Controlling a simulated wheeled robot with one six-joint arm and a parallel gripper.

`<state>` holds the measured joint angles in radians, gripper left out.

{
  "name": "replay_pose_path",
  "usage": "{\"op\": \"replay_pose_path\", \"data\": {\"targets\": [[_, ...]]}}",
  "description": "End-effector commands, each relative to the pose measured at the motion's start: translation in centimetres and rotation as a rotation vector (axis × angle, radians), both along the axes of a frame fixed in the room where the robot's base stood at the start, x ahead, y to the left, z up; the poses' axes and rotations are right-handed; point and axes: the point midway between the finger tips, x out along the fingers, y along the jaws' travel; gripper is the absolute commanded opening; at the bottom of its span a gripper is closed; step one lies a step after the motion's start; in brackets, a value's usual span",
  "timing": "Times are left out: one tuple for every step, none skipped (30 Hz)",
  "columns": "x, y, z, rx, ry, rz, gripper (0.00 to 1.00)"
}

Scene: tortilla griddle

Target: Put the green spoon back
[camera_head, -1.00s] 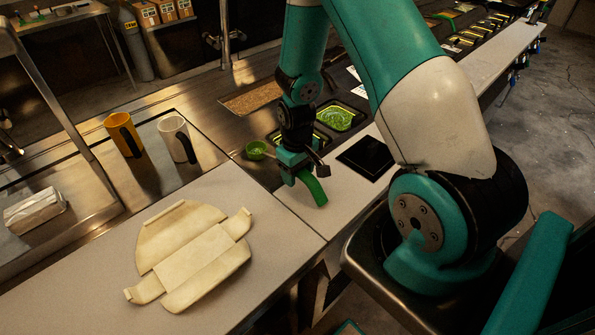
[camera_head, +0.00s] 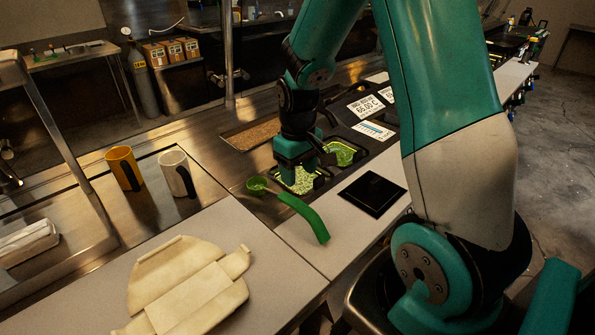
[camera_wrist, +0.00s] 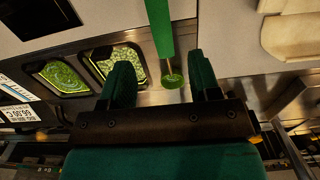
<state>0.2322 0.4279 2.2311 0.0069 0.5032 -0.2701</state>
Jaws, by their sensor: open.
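The green spoon has a thick bent handle (camera_head: 305,217) and a small round bowl (camera_head: 257,184). In the head view the handle lies over the near edge of the pale counter, and the bowl is over the metal strip beside the food bins. My gripper (camera_head: 300,172) is above the bins, behind the handle and apart from it. In the wrist view my gripper (camera_wrist: 161,68) is open, fingers wide apart. The spoon's handle (camera_wrist: 159,28) and bowl (camera_wrist: 173,80) show between and beyond the fingers, nothing held.
Bins of green food (camera_head: 342,153) are sunk in the metal top by my gripper. A black square plate (camera_head: 372,192) lies on the counter to the right. A yellow mug (camera_head: 124,168), a white mug (camera_head: 174,172) and a folded tortilla-coloured piece (camera_head: 185,285) are to the left.

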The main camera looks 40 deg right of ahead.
Motion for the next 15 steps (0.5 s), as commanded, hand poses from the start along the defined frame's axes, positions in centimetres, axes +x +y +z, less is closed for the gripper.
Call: {"op": "replay_pose_path", "data": {"targets": [[0.0, 0.2, 0.5, 0.002, -0.004, 0.004, 0.57], [0.0, 0.6, 0.9, 0.006, -0.007, 0.011, 0.57], [-0.1, 1.4, 1.6, 0.016, -0.016, 0.026, 0.57], [-0.3, 2.4, 2.3, 0.027, -0.024, 0.041, 0.57], [-0.5, 3.6, 3.2, 0.043, -0.035, 0.062, 0.57], [-1.0, 5.6, 4.5, 0.067, -0.054, 0.1, 0.57], [-1.6, 7.3, 5.6, 0.089, -0.066, 0.13, 0.57], [-2.4, 9.1, 6.6, 0.114, -0.078, 0.166, 0.57], [-3.7, 11.5, 8.1, 0.148, -0.093, 0.215, 0.57], [-4.9, 13.2, 9.1, 0.173, -0.103, 0.253, 0.57], [-6.1, 14.7, 10.0, 0.198, -0.11, 0.292, 0.57], [-7.8, 16.6, 11.1, 0.23, -0.118, 0.341, 0.57], [-9.2, 17.8, 11.8, 0.252, -0.122, 0.378, 0.57], [-10.5, 18.8, 12.5, 0.271, -0.125, 0.411, 0.57], [-12.1, 20.0, 13.2, 0.295, -0.129, 0.453, 0.57]]}}
